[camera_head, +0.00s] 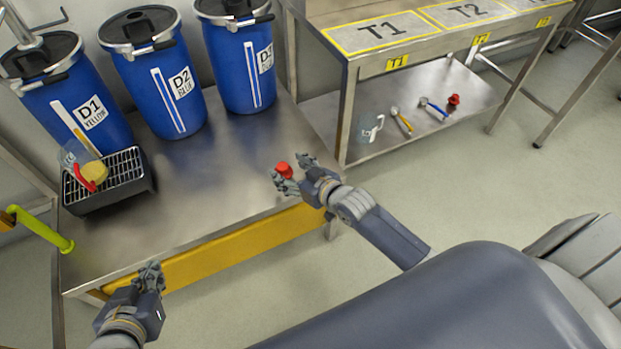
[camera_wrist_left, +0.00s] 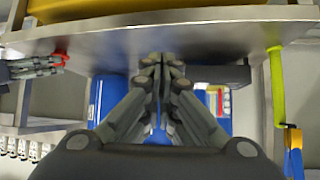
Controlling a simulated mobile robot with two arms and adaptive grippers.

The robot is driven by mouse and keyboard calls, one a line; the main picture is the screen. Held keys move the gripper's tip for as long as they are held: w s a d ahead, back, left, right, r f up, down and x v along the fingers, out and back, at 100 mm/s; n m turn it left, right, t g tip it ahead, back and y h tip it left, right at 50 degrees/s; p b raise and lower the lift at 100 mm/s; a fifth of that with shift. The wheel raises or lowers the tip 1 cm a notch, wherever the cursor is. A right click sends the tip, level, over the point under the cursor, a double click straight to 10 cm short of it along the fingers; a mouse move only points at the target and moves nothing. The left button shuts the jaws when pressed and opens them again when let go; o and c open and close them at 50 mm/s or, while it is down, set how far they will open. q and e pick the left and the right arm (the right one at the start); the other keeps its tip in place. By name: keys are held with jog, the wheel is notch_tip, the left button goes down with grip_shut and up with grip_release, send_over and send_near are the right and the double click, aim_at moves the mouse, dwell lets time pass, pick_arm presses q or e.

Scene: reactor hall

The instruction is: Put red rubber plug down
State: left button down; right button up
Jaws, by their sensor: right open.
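Whether the plug's underside touches the table is hidden by the fingers. The plug also shows in the left wrist view (camera_wrist_left: 61,60), beside my right gripper's fingers (camera_wrist_left: 35,68). My left gripper (camera_head: 151,272) is at the table's front edge, empty, its fingertips together in the left wrist view (camera_wrist_left: 164,62).
Blue drums (camera_head: 165,85) line the table's back. A jug with yellow contents (camera_head: 95,172) and red handle stands on a black grated tray (camera_head: 120,190) at left. A marked bench (camera_head: 400,35) stands right; its lower shelf (camera_head: 375,100) holds tools and another red item (camera_head: 453,100). The table's middle is clear.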

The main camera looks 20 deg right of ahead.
pick_arm(q)
jog(key=s+a+f+g+p, duration=0.1)
jog(key=s+f+g, duration=0.1)
jog(key=s, duration=0.3)
jog(key=s+a+f+g+y+p, duration=0.1)
jog(key=s+a+f+g, duration=0.1)
jog(key=s+g, duration=0.2)
jog(key=s, duration=0.2)
jog(key=shift+s+a+f+y+p, duration=0.25)
jog(key=shift+s+a+y+p, duration=0.05)
jog(key=shift+p, duration=0.05)
pick_arm(e)
jog(key=s+r+g+h, duration=0.1)
jog(key=s+g, duration=0.2)
jog(key=s, duration=0.7)
jog(key=s+d+r+m+g+h, duration=0.1)
jog(key=s+g, duration=0.2)
jog(key=s, duration=0.6)
jog(key=s+d+r+g+h, duration=0.1)
jog(key=s+g, duration=0.2)
jog(key=s, duration=0.7)
jog(key=shift+s+d+r+h, duration=0.15)
jog(key=shift+s+r+h, duration=0.15)
jog(key=shift+h, duration=0.1)
jog(key=shift+f, duration=0.1)
